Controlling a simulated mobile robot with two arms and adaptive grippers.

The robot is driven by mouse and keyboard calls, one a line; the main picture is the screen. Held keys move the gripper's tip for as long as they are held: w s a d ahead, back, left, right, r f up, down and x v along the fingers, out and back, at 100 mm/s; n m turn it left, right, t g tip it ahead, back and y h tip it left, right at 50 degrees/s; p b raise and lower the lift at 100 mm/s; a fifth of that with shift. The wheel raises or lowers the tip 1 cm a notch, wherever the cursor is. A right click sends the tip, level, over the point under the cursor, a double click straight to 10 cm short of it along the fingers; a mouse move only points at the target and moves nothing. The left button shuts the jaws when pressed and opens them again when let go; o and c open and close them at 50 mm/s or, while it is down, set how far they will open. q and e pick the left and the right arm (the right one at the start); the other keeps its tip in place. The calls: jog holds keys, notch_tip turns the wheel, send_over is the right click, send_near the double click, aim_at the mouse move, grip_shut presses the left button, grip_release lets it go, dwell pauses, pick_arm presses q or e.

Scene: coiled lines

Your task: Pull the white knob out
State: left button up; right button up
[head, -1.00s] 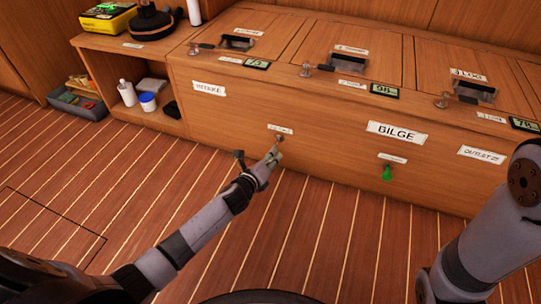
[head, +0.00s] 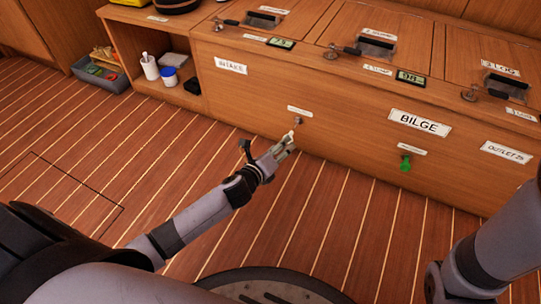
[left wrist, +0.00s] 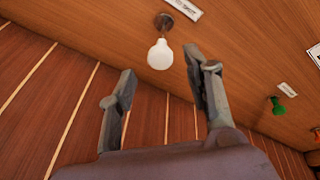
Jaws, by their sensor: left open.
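The white knob (left wrist: 160,54) shows in the left wrist view as a pale rounded bulb on a short stem, on a round metal mount on the wooden front panel. In the head view its mount (head: 297,120) is under a small label, and the bulb is small and partly hidden by my gripper. My left gripper (head: 284,146) is open in front of the panel, just below the knob. In the left wrist view its two fingers (left wrist: 160,67) stand apart, with the knob beyond the tips and between them in the picture. Nothing is held.
A green knob (head: 405,163) hangs right of the BILGE label (head: 419,122)'s left edge, lower on the same panel. Levers and displays (head: 411,77) line the cabinet top. A grey bin (head: 101,73) stands at the left. The striped floor (head: 110,140) before the cabinet is largely clear.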

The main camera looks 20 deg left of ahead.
pick_arm(q)
jog(key=v, duration=0.6)
dwell(0.3)
